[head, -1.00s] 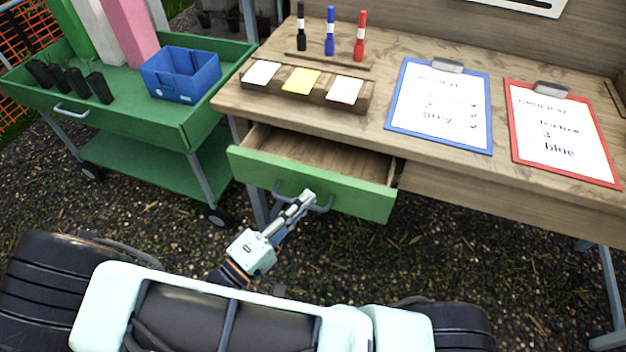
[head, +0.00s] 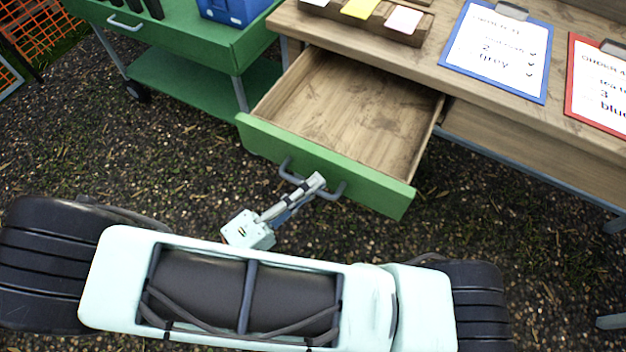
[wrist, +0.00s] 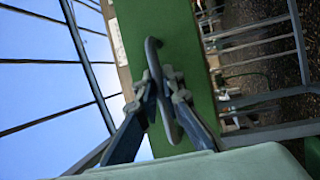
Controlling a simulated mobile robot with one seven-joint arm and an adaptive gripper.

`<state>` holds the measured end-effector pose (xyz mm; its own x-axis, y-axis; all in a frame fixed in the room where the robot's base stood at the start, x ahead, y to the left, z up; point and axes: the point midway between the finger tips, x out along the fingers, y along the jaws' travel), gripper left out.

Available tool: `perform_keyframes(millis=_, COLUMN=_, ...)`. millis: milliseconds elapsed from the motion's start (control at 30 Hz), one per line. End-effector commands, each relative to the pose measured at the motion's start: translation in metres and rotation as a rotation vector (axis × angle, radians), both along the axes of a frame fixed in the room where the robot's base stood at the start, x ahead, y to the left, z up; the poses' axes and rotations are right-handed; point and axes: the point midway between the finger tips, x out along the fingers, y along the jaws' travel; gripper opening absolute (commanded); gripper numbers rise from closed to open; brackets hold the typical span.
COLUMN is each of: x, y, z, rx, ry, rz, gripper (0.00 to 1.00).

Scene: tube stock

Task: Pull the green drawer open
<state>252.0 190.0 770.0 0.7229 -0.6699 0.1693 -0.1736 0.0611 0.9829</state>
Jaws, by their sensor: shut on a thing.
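The green drawer (head: 372,186) under the wooden desk stands well out, and its bare wooden inside shows empty in the head view. Its grey handle (head: 286,172) is a bar on the green front. My gripper (head: 314,184) is at the middle of the handle, shut on it. In the wrist view the two fingers of my gripper (wrist: 168,90) close around the handle (wrist: 152,52), with the green front (wrist: 185,40) just behind. The fingertips are partly hidden by the handle in the wrist view.
The wooden desk (head: 450,75) carries a blue clipboard (head: 530,85), a red clipboard (head: 572,95) and a wooden card holder (head: 400,36). A green cart (head: 190,42) with a blue bin (head: 232,10) stands left of the drawer. Gravelly ground lies between the desk and my base.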

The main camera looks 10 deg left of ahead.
Motion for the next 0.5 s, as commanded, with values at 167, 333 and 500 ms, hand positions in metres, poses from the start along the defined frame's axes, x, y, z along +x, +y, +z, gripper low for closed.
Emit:
perform_keyframes(millis=167, x=0.0002, y=0.0004, z=-0.0002, rx=0.001, ry=0.000, rz=0.000, gripper=0.00)
perform_keyframes(millis=333, x=0.0004, y=0.0002, z=-0.0002, rx=0.001, ry=0.000, rz=0.000, gripper=0.26)
perform_keyframes(millis=500, x=0.0004, y=0.0001, z=-0.0001, rx=0.001, ry=-0.001, rz=0.000, gripper=0.26)
